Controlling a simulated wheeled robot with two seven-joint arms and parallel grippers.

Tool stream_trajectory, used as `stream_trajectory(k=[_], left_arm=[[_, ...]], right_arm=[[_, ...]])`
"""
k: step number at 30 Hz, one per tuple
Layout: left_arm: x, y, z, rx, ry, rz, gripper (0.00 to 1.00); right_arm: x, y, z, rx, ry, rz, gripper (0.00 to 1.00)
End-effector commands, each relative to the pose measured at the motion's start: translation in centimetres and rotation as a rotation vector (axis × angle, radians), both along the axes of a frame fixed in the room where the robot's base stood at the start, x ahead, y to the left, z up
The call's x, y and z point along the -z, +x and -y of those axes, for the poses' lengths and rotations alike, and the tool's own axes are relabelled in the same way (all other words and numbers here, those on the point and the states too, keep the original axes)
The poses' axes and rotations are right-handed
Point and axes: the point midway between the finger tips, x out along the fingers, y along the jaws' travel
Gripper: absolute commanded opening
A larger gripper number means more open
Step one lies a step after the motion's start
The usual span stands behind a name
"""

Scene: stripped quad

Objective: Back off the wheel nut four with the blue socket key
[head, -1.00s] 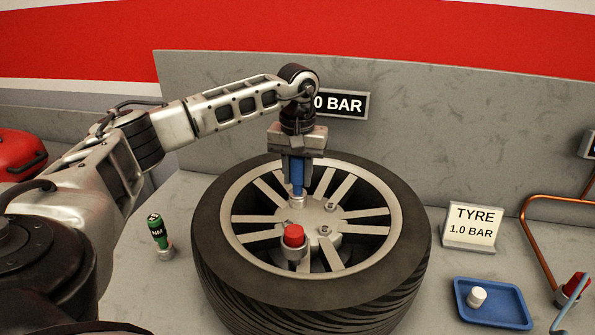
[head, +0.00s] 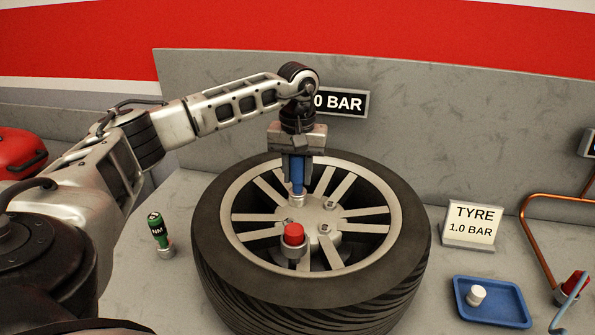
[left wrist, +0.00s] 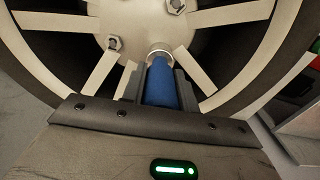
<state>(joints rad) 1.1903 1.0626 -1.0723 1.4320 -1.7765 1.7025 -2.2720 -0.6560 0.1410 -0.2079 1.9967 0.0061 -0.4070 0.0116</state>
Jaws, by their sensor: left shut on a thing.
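The wheel (head: 370,271) lies flat on the bench, its spoked rim facing up with wheel nuts around the hub. My left gripper (head: 297,180) is shut on the blue socket key (head: 297,189) and holds it upright over the hub's far-left side. The key's metal socket end (head: 297,201) is down at a nut position and hides what is under it. In the left wrist view the blue key (left wrist: 160,84) stands between the fingers, its socket (left wrist: 159,53) against the hub. Other nuts (head: 325,229) are bare. I cannot read any nut numbers. My right gripper is not in view.
A green tool (head: 158,231) stands left of the tyre. A blue tray (head: 500,316) with a white piece (head: 476,295), a TYRE sign (head: 472,227) and a copper pipe (head: 529,232) are on the right.

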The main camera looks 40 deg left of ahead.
Motion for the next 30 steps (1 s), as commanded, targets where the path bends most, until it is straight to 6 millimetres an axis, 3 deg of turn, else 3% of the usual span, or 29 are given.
stream_trajectory(k=[30], left_arm=[[-4.0,0.1,0.0,0.0,-0.001,0.003,0.02]], right_arm=[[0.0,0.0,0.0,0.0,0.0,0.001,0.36]])
